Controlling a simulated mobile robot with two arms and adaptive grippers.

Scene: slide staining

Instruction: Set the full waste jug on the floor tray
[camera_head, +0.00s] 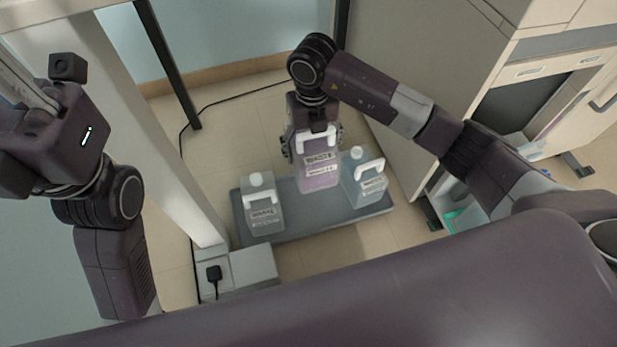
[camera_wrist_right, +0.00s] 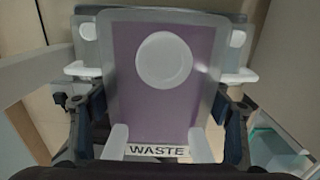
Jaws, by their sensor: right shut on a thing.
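The waste jug (camera_head: 318,179), filled with purple liquid, is upright in my right gripper (camera_head: 313,148). It is at the middle of the grey-blue floor tray (camera_head: 308,222), between two other jugs; whether its base touches the tray I cannot tell. In the right wrist view the jug (camera_wrist_right: 125,75) fills the middle, with its white cap and WASTE label showing. The fingers of my right gripper (camera_wrist_right: 160,125) are on both its sides. My left gripper (camera_head: 35,95) is raised at the far left, away from the tray; its fingertips are not clear.
A clear jug (camera_head: 264,215) stands on the tray's left part, and a pale-blue jug (camera_head: 352,185) on its right part. A white post (camera_head: 165,150) and a grey block (camera_head: 250,268) are to the left. A cabinet (camera_head: 430,60) is to the right.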

